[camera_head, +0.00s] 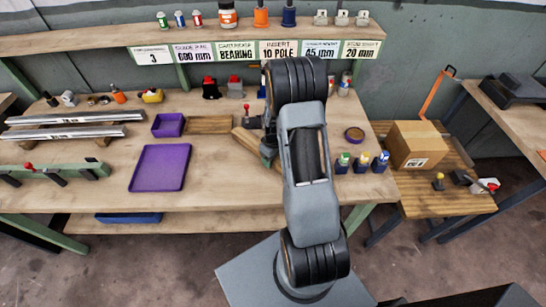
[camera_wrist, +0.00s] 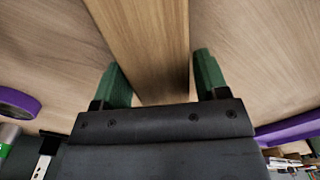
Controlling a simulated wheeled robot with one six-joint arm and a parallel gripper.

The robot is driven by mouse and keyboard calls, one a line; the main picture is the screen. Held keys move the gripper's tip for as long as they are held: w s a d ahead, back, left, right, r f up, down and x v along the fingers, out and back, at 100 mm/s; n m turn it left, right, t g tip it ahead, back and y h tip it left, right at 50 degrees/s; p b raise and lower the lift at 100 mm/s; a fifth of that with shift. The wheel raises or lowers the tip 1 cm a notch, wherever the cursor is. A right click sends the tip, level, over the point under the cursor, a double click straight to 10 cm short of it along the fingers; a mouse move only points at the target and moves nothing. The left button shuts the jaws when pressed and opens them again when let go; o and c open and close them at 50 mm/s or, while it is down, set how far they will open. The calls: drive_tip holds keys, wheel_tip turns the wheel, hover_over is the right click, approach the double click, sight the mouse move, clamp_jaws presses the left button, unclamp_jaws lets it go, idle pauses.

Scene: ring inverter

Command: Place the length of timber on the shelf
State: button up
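The length of timber (camera_head: 247,140) lies slantwise on the workbench (camera_head: 215,165), partly hidden behind my arm in the head view. In the wrist view the timber (camera_wrist: 150,45) runs from the top edge down between my two green fingers. My gripper (camera_wrist: 163,80) is open around it, with a narrow gap at the right finger; the left finger is close to or against the timber's edge. In the head view my gripper (camera_head: 268,152) is low over the timber, mostly hidden by the arm. A long upper shelf (camera_head: 80,43) spans the back above the bench.
A lower shelf (camera_head: 180,222) is under the bench. A purple tray (camera_head: 160,168), a purple bin (camera_head: 168,125) and a wooden board (camera_head: 208,125) lie left of the timber. Small bottles (camera_head: 361,162) and a cardboard box (camera_head: 415,144) stand to the right. Bottles and holders occupy the upper shelf's middle.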

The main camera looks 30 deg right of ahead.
drive_tip(key=shift+o, duration=1.1)
